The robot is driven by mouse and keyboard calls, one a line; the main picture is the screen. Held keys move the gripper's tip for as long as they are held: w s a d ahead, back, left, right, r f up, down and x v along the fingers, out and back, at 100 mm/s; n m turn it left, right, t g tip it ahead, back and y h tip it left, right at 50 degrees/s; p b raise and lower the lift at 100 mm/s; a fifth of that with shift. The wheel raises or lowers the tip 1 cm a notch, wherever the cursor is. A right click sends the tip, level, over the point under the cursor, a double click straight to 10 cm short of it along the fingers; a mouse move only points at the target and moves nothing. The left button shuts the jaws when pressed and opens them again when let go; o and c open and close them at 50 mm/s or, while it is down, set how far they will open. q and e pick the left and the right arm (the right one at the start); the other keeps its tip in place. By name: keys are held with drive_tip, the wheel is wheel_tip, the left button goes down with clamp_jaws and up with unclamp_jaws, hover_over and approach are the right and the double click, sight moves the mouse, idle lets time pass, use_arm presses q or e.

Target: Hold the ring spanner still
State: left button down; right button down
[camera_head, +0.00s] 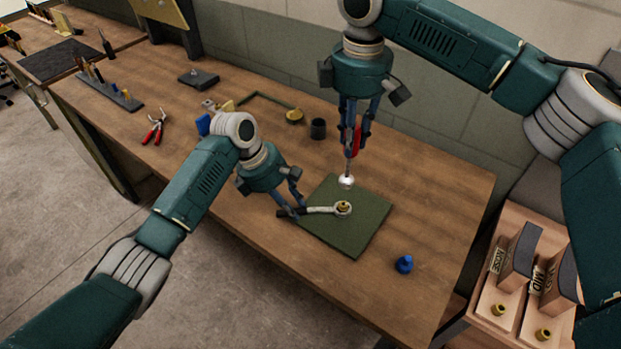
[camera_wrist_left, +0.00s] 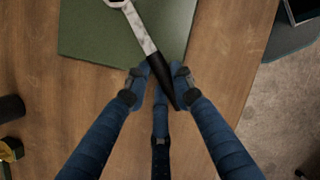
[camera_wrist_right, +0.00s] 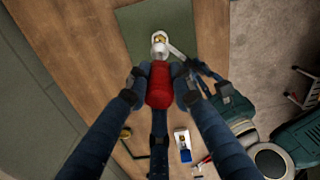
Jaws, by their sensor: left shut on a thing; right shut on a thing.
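The ring spanner (camera_head: 322,210) has a silver shaft and black handle and lies over the green mat (camera_head: 350,239). Its ring end sits around a small brass piece (camera_head: 343,206) on the mat. My left gripper (camera_head: 291,210) is shut on the black handle near the mat's left edge; the left wrist view also shows the spanner (camera_wrist_left: 143,35) between the fingertips. My right gripper (camera_head: 354,145) is shut on the red handle (camera_wrist_right: 160,85) of an upright tool. The tool's shiny round lower end (camera_head: 346,181) is a little above the brass piece, apparently apart from it.
A blue object (camera_head: 404,264) sits on the wooden table right of the mat. A dark cup (camera_head: 318,129) and red-handled pliers (camera_head: 153,130) lie further back and left. A wooden stand (camera_head: 515,300) with labelled blocks is at the right. The front of the table is clear.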

sight(347, 178)
drive_tip(key=shift+n, duration=0.9)
drive_tip(key=shift+f, duration=4.45)
drive_tip(key=shift+s, duration=0.1)
